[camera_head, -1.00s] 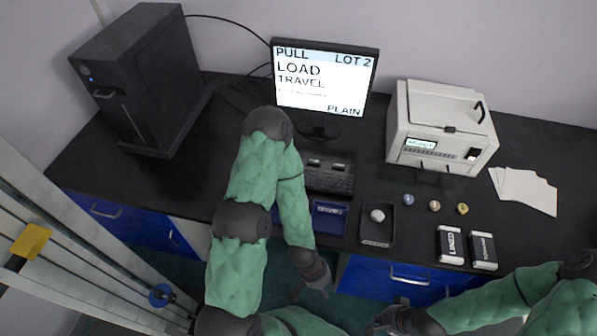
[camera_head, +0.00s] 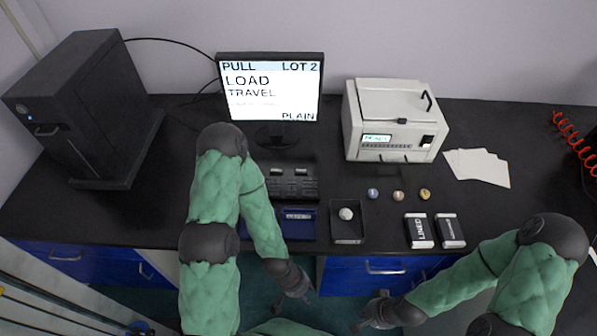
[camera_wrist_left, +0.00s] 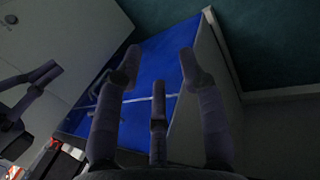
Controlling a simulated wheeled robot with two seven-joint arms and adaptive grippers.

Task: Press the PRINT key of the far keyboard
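The far keyboard (camera_head: 296,188) is a dark block on the table below the monitor, with two light-labelled keys (camera_head: 301,171) along its back. The labels are too small to read, so I cannot tell which key is PRINT. My left arm covers its left side. My left gripper (camera_head: 297,290) hangs in front of the table edge, below and apart from the keyboard. In the left wrist view its fingers (camera_wrist_left: 160,68) are spread and empty, facing a blue drawer front. My right gripper (camera_head: 366,312) is also in front of the table, its fingers apart and empty.
A blue tray (camera_head: 299,228) lies before the keyboard, beside a black tray (camera_head: 347,236) holding a pale lump. The monitor (camera_head: 271,92) reads LOAD TRAVEL. A white instrument (camera_head: 394,122), several small balls, two labelled boxes (camera_head: 418,231) and white sheets (camera_head: 477,167) are to the right.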

